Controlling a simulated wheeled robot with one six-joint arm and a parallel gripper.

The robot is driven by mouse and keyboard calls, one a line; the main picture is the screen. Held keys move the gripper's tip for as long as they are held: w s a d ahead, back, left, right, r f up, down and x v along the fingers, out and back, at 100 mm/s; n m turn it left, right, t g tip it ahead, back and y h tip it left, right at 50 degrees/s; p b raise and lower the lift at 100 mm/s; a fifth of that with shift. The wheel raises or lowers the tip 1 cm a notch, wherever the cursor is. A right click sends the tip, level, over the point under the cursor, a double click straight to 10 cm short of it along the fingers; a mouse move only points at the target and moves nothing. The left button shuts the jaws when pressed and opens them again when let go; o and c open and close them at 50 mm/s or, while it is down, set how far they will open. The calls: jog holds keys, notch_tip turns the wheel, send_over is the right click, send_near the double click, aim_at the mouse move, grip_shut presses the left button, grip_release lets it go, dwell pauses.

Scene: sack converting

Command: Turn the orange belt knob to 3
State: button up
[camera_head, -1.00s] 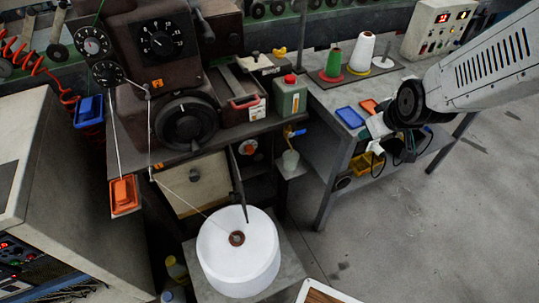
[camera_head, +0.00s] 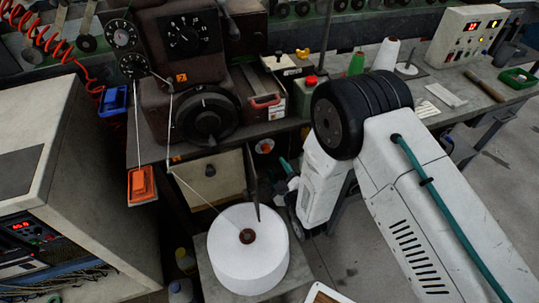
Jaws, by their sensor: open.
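The orange belt knob (camera_head: 264,146) is a small round knob under the front edge of the machine bench, below the large black handwheel. Its markings are too small to read. My gripper (camera_head: 284,188) is low, below and to the right of the knob, beside the dark space under the bench. It is open and apart from the knob. My arm hides much of the gripper, so its fingers show only partly.
A large white thread cone (camera_head: 248,250) stands below on a stand (camera_head: 207,275), with a thread running up. A thin dark upright bar (camera_head: 252,185) stands close by the knob. A side table (camera_head: 455,92) is behind my arm.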

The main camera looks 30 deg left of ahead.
aim_at(267, 151)
jog(key=x, duration=0.7)
jog(key=shift+w+a, duration=0.1)
jog(key=shift+a, duration=0.05)
jog(key=c, duration=1)
